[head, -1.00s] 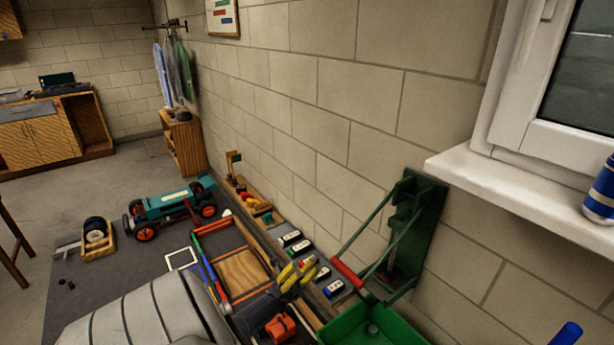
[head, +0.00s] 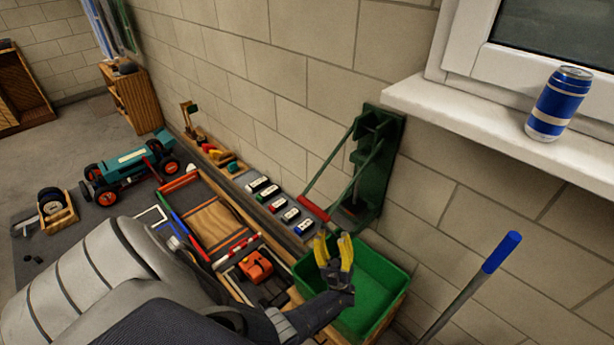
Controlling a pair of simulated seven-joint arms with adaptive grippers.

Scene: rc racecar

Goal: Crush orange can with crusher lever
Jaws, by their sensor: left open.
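The green can crusher (head: 377,165) is fixed to the block wall right of centre. Its lever, two green bars with a red grip (head: 314,208), is lowered toward the bench. My left gripper (head: 333,250), with yellow fingers, is open and empty. It appears in front of the green bin (head: 372,285), a little below and right of the red grip, apart from it in the picture. I see no orange can; inside the crusher I cannot make one out. My right gripper is not in view.
A blue and silver can (head: 558,104) stands on the white windowsill (head: 480,125). A blue-tipped rod (head: 500,252) rises at lower right. An orange object (head: 256,265) and several small dark-and-white items (head: 277,203) lie on the bench. A teal model car (head: 130,170) stands at left.

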